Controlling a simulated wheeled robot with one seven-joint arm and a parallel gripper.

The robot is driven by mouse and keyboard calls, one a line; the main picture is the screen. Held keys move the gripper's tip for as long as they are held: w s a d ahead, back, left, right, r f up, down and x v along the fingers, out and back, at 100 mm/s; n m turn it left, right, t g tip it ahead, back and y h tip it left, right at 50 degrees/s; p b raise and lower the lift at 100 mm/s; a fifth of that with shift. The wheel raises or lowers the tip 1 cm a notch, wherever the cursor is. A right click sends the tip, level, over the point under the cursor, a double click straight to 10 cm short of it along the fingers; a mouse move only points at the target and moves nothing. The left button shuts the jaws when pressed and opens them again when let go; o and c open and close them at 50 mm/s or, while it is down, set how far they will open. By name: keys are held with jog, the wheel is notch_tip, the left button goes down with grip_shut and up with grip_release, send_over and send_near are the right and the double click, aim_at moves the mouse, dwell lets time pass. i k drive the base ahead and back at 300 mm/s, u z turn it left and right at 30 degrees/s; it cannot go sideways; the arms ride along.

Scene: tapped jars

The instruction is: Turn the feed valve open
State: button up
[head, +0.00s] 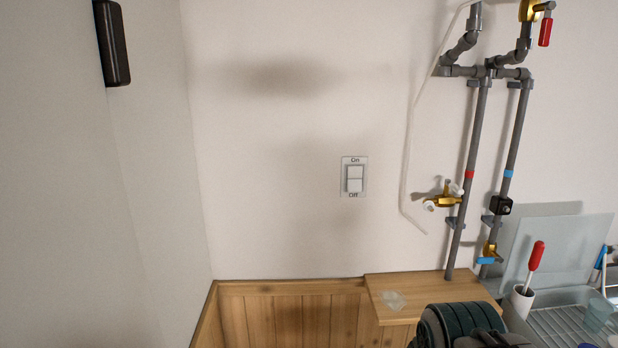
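Two grey pipes run down the wall at the right and carry several brass valves. I cannot tell which one is the feed valve. A valve with a red lever (545,32) is at the top right, its lever hanging down. A brass tap with pale knobs (443,200) sits on the red-banded pipe. A valve with a blue lever (487,261) is low on the blue-banded pipe, its lever lying roughly level, across the pipe. Part of my dark green and black arm shows at the bottom edge, below the pipes. My gripper's fingertips do not show.
A wall switch (354,177) marked On and Off is left of the pipes. A wooden ledge (440,290) bears a small clear item (394,300). A white cup (522,300) holds a red-handled tool (536,257) by a drying rack (570,322). The wall at middle left is clear.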

aim_at(482, 260)
jog(key=u, duration=2.15)
jog(key=k, duration=1.5)
jog(key=z, duration=2.05)
jog(key=i, duration=0.5)
jog(key=z, duration=0.05)
